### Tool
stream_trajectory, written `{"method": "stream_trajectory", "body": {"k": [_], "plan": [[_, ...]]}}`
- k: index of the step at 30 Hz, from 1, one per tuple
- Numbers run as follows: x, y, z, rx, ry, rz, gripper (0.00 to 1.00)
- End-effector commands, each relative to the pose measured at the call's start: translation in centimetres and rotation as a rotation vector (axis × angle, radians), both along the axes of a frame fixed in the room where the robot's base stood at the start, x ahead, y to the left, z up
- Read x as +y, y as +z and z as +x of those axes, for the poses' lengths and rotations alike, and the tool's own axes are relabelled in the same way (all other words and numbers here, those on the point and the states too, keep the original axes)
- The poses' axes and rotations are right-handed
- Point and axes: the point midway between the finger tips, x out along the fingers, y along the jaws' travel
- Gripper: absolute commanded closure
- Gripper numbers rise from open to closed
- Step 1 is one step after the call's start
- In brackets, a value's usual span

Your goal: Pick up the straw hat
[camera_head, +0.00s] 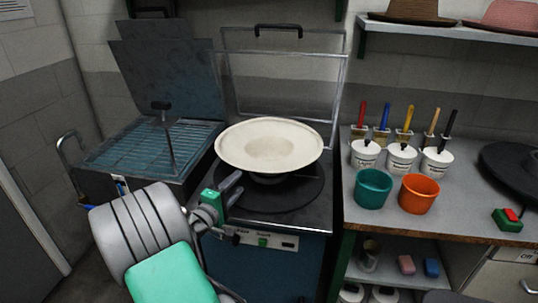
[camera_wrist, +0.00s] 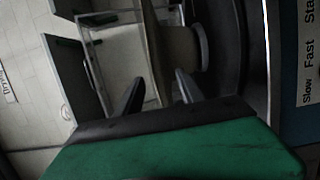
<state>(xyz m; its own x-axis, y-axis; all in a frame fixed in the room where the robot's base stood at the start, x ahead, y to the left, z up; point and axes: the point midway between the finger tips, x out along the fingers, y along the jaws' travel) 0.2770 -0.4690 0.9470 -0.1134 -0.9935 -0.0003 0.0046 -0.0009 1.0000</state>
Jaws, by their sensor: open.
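The straw hat (camera_head: 268,146) is a pale cream disc with a wide brim, resting on the round dark plate of the press in the middle of the head view. My gripper (camera_head: 236,186) is open at the hat's front left edge, close below the brim. In the wrist view the hat (camera_wrist: 157,45) shows edge-on. Its brim lies in line with the gap between the two spread fingers (camera_wrist: 158,80). I cannot tell whether either finger touches it. The hat's underside is mostly hidden in the head view.
A clear raised cover (camera_head: 285,85) stands behind the hat. A dark open box with a wire grid (camera_head: 150,145) is at left. On the right bench are a teal cup (camera_head: 373,188), an orange cup (camera_head: 418,194), several brush pots and a black hat (camera_head: 510,170).

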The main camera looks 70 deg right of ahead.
Motion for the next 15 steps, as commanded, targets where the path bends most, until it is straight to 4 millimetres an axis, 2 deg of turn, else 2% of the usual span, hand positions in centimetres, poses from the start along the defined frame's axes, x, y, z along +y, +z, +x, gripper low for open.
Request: {"method": "stream_trajectory", "body": {"k": [12, 15], "plan": [[-6.6, 0.2, -1.2, -0.004, -0.006, -0.002, 0.55], [-7.2, 0.1, -1.2, -0.003, -0.002, -0.001, 0.55]]}}
